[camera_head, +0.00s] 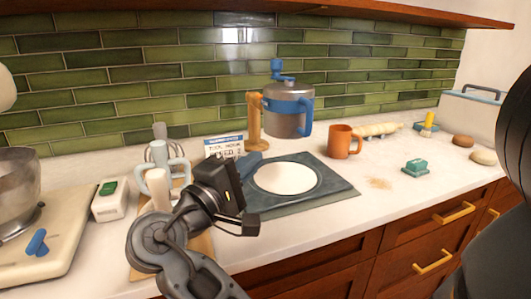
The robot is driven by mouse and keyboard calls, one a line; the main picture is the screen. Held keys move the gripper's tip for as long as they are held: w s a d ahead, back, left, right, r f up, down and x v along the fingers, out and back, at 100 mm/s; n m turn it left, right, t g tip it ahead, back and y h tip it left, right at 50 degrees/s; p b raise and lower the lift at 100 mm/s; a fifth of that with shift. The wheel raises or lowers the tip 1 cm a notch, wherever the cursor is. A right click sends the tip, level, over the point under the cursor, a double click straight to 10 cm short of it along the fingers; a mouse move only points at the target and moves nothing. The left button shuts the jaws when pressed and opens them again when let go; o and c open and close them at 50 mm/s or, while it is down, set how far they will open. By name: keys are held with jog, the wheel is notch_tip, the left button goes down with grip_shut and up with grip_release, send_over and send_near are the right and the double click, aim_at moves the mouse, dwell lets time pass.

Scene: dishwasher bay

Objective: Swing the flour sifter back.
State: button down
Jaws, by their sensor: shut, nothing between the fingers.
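The flour sifter (291,118) is a grey metal canister with blue bands, a blue side handle and a blue crank on top. It is held upright in the air beside a wooden post (254,122), above the back right part of a dark square board (335,190). A round white area (286,177) lies in the middle of the board. My gripper (232,180) is shut and empty, left of the board and in front of the sign. It is apart from the sifter, to its lower left. The fingertips are hard to make out behind the dark wrist housing.
An orange mug (343,142) stands right of the sifter, with a rolling pin (377,131) behind it. A small teal item (415,167) lies farther right. A sign (223,146), a blue piece (249,165) and pale handled items (165,172) crowd around my gripper.

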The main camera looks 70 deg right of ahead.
jog(key=s+d+r+p, duration=0.2)
jog(key=s+d, duration=0.3)
jog(key=d, duration=0.5)
jog(key=shift+s, duration=0.35)
jog(key=shift+d, duration=0.1)
